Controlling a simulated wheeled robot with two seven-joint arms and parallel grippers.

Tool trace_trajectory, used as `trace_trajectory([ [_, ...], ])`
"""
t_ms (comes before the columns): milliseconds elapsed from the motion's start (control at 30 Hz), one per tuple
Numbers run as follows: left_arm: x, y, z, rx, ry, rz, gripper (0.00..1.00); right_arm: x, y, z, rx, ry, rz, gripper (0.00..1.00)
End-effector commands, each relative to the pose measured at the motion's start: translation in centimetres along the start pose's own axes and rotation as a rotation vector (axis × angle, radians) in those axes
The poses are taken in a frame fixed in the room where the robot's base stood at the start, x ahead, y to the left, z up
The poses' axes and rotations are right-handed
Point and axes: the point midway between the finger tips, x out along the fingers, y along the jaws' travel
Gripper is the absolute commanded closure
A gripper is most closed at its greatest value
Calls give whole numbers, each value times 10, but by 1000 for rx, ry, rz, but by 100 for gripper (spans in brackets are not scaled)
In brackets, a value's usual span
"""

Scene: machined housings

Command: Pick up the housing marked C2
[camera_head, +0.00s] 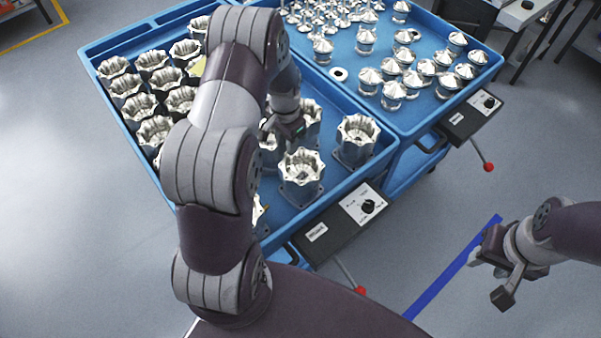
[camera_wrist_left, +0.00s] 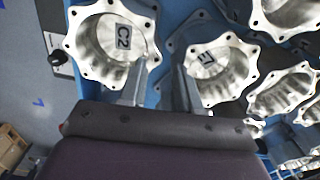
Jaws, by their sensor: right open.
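The housing marked C2 (camera_wrist_left: 112,38) is a silvery hollow part with a scalloped rim, upright at upper left in the left wrist view. In the head view, a housing near the front control panel (camera_head: 301,172) appears to be the same one, but its mark is not readable there. My left gripper (camera_wrist_left: 163,78) is open, with its fingers apart and a gap between them. One finger overlaps C2's lower right side; contact cannot be told. In the head view, my left gripper (camera_head: 287,128) is partly hidden among the housings. My right gripper (camera_head: 490,277) is open and empty over the floor.
Another marked housing (camera_wrist_left: 215,68), seemingly E7, stands right of C2. The blue tray (camera_head: 97,72) holds several more housings. A second blue tray (camera_head: 405,128) holds shiny domed parts. Control boxes (camera_head: 352,212) with red-knobbed levers stick out in front. Floor lies clear at left.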

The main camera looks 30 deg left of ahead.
Motion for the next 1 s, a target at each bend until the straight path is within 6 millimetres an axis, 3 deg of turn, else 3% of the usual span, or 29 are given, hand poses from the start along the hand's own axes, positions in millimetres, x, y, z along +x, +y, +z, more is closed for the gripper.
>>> trace_trajectory([
  [167,19,2,1,0,-1,1,67,-8,0,-1,0,0,0,57],
  [400,60,4,2,-1,0,0,67,-20,0,-3,0,0,0,57],
  [633,65,4,2,-1,2,-1,67,-19,0,-2,0,0,0,57],
  [667,65,4,2,-1,2,-1,71,-19,0,-2,0,0,0,57],
  [700,65,4,2,-1,2,-1,84,-19,0,-2,0,0,0,57],
  [767,65,4,2,-1,2,-1,100,-19,0,-2,0,0,0,57],
  [1000,65,3,2,-1,2,-2,100,-19,0,-2,0,0,0,57],
])
